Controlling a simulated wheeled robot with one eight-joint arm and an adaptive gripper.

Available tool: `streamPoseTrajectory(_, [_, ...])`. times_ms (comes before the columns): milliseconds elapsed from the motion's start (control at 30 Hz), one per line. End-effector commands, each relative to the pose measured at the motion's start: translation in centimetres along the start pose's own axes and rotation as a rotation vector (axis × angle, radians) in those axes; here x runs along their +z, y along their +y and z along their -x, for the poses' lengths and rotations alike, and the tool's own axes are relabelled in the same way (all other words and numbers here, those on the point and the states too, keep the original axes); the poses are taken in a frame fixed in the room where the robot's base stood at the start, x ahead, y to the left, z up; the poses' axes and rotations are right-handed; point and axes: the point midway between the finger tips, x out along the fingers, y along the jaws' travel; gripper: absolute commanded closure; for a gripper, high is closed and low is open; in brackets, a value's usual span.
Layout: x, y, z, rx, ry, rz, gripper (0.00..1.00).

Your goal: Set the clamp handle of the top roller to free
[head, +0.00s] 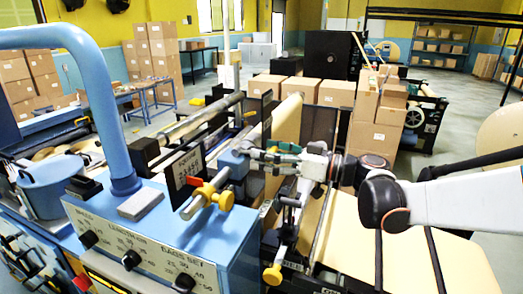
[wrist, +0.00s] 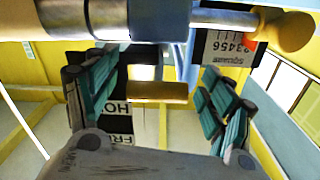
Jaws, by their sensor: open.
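In the wrist view, a short yellow handle bar (wrist: 158,92) lies crosswise between and beyond my gripper's fingers, apart from them. My gripper (wrist: 152,105) is open, with green pads on both sides and nothing held. Behind the bar is a black plate (wrist: 112,112) with white lettering, upside down and partly hidden; "HO" and "FR" show. In the head view, my gripper (head: 256,155) reaches left beside the blue clamp block (head: 233,163) on the roller's end. Its fingers hide part of the clamp, and the handle's exact setting cannot be told.
A silver shaft with a yellow knob (head: 205,191) sticks out just left of and below my gripper. The blue control console (head: 150,235) stands in front, with a blue curved pipe (head: 95,75) at left. Cardboard boxes (head: 336,93) stand behind, and a kraft paper sheet (head: 400,262) runs right.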

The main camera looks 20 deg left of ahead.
Motion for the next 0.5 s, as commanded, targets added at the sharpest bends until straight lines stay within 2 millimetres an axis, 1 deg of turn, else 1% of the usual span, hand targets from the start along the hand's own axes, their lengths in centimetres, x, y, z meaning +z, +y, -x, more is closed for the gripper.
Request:
streamPoseTrajectory(33, [-0.1, 0.0, -0.6, 0.000, 0.000, 0.000, 0.25])
streamPoseTrajectory(100, [-0.1, 0.0, -1.1, 0.000, 0.000, 0.000, 0.25])
streamPoseTrajectory(200, [0.0, 0.0, -1.6, 0.000, 0.000, 0.000, 0.25])
streamPoseTrajectory(467, [0.0, 0.0, -1.6, 0.001, 0.000, 0.000, 0.25])
streamPoseTrajectory(500, [0.0, 0.0, -1.6, 0.001, 0.000, 0.000, 0.27])
